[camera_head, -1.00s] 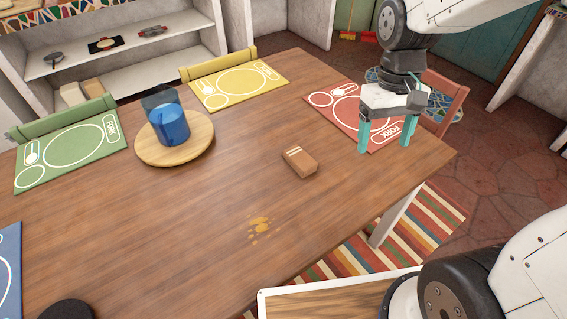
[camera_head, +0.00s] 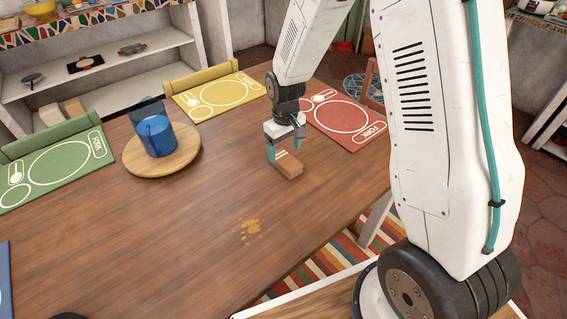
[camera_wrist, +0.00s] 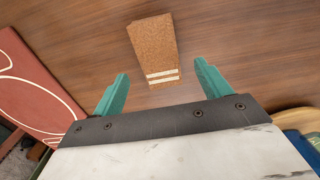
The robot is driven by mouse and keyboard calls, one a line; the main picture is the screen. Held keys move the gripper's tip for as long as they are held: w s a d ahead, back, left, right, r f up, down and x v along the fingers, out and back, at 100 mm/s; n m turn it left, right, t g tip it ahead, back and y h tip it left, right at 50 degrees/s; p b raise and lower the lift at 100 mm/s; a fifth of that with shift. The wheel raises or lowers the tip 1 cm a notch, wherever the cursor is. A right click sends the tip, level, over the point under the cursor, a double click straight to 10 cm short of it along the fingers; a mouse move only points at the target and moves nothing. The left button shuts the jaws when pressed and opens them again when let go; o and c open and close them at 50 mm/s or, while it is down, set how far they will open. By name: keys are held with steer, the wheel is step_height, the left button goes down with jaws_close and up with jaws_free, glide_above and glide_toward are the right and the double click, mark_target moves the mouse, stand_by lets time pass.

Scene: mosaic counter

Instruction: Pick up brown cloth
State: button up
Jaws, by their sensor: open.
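The brown cloth (camera_head: 289,167) is a small folded brown block with pale stripes near one end, lying on the wooden table. In the wrist view the cloth (camera_wrist: 153,48) lies ahead of and between the two teal fingers, with its striped end nearest me. My gripper (camera_head: 284,152) is open and empty, close above the cloth's striped end. In the wrist view my gripper (camera_wrist: 161,80) shows its fingers spread wider than the cloth. I cannot tell whether a finger touches it. An orange-brown stain (camera_head: 251,229) marks the table in front of the cloth.
A blue pitcher (camera_head: 157,137) stands on a round wooden board (camera_head: 185,158) to the left. A red placemat (camera_head: 345,118) lies behind and right of the cloth, a yellow placemat (camera_head: 218,97) behind left. The table (camera_head: 150,235) is bare to the front left.

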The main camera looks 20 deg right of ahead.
mark_target(285, 159)
step_height(285, 159, down, 4)
steer(key=shift+f, duration=0.1)
steer(key=c, duration=1.2)
steer(key=shift+o, duration=0.2)
steer(key=shift+r, duration=0.75)
step_height(285, 159, up, 2)
steer(key=shift+r, duration=0.1)
steer(key=s, duration=0.5)
steer(key=s+r, duration=0.1)
steer(key=s, duration=1)
steer(key=shift+r, duration=0.2)
